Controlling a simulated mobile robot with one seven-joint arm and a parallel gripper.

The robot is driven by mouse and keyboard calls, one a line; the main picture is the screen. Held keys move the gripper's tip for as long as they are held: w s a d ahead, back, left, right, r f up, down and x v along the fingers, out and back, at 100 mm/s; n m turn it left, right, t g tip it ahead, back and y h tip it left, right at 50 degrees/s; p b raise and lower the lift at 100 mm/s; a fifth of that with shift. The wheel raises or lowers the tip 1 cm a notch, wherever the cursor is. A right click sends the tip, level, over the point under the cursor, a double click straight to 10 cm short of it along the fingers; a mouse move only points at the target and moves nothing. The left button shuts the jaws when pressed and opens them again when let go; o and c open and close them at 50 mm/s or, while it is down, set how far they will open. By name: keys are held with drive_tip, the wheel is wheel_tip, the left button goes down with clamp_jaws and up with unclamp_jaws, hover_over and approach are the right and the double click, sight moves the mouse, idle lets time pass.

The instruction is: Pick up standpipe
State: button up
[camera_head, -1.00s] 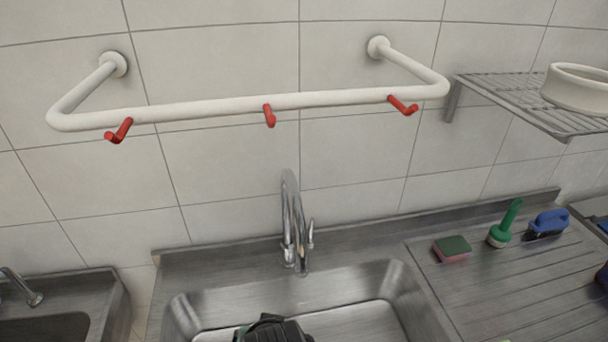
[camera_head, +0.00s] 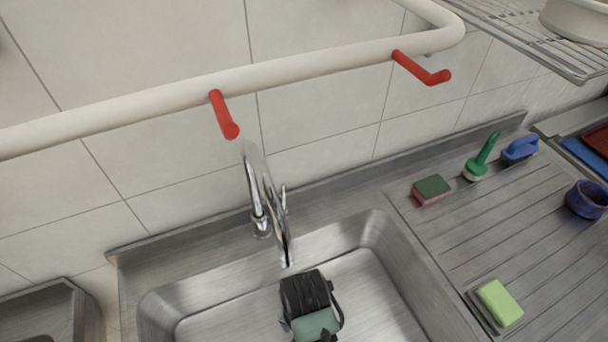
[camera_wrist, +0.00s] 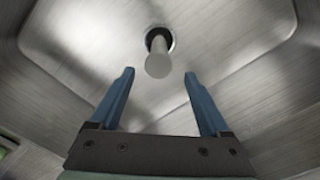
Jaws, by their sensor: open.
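The standpipe (camera_wrist: 158,58) is a pale grey, round-ended tube. In the wrist view it stands up from the dark drain hole in the floor of the steel sink, near the top centre. My gripper (camera_wrist: 160,73) is open, with its two blue fingers pointing toward the standpipe. The tube lies between and beyond the fingertips, apart from both. In the head view my black and green wrist hangs over the sink basin (camera_head: 230,285). It hides the fingers, and the standpipe does not show there.
A chrome tap (camera_head: 259,200) rises behind the basin. A white rail (camera_head: 150,103) with red hooks (camera_head: 223,115) crosses above. On the right drainboard (camera_head: 470,230) are a green-and-pink sponge (camera_head: 431,190), a green brush (camera_head: 482,157), a blue brush (camera_head: 520,150), a yellow-green sponge (camera_head: 499,302) and a blue cup (camera_head: 587,199).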

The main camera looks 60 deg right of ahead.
wheel_tip(320, 180, down, 8)
drive_tip(key=shift+p, duration=0.3)
drive_tip(key=shift+s, duration=0.1)
drive_tip(key=shift+c, duration=0.3)
drive_tip(key=shift+d, duration=0.1)
clamp_jaws()
